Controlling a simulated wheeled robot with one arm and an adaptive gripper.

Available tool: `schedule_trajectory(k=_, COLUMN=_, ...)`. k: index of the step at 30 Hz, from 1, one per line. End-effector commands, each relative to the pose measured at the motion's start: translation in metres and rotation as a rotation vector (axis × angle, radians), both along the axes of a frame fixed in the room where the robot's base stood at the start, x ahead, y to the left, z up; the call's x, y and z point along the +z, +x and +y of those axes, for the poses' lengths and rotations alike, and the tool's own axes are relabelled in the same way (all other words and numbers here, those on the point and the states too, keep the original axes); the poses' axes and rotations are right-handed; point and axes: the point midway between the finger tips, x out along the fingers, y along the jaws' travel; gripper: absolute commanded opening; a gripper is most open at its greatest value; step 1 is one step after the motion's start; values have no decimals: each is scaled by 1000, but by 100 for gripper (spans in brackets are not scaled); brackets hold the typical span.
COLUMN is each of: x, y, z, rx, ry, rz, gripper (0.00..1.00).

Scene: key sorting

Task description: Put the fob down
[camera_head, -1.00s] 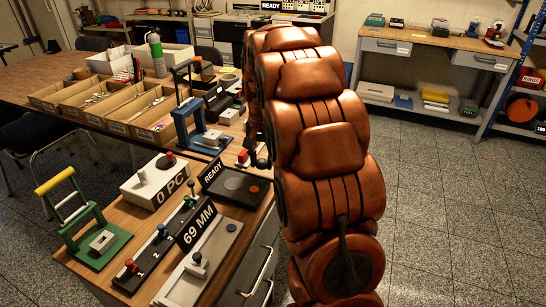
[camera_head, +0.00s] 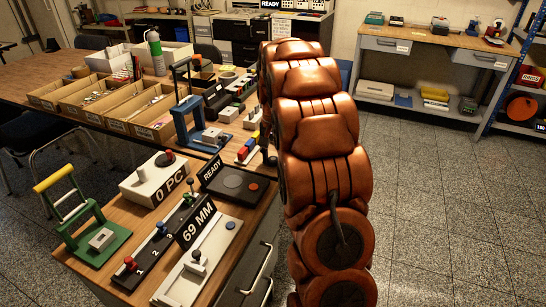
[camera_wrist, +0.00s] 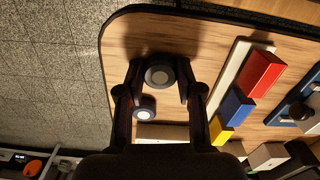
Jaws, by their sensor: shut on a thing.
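In the wrist view, my gripper (camera_wrist: 160,78) has its two dark fingers on either side of a small round fob (camera_wrist: 159,76), dark with a pale grey disc on its face. It is shut on this fob, over the wooden table top (camera_wrist: 205,40) near a rounded corner. I cannot tell whether the fob touches the wood. A second, smaller round dark piece with a pale centre (camera_wrist: 145,107) shows beside the left finger, closer to the palm. In the head view my arm hides the fob and most of the gripper.
A pale strip with red (camera_wrist: 262,72), blue (camera_wrist: 237,103) and yellow (camera_wrist: 221,130) blocks lies right of the gripper. In the head view, divided bins (camera_head: 120,127), a blue press frame (camera_head: 181,130) and a 69 MM fixture (camera_head: 222,245) crowd the tables. Bare wood lies above the fingers in the wrist view.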

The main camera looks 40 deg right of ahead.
Motion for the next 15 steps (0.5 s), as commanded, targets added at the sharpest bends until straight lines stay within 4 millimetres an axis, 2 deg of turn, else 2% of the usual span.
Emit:
schedule_trajectory(k=9, x=-3, y=0, z=0, rx=0, ry=0, rz=0, gripper=21)
schedule_trajectory(k=10, x=-3, y=0, z=0, rx=0, ry=-1, rz=-1, gripper=39)
schedule_trajectory(k=15, x=-2, y=0, z=0, rx=0, ry=-1, rz=-1, gripper=57)
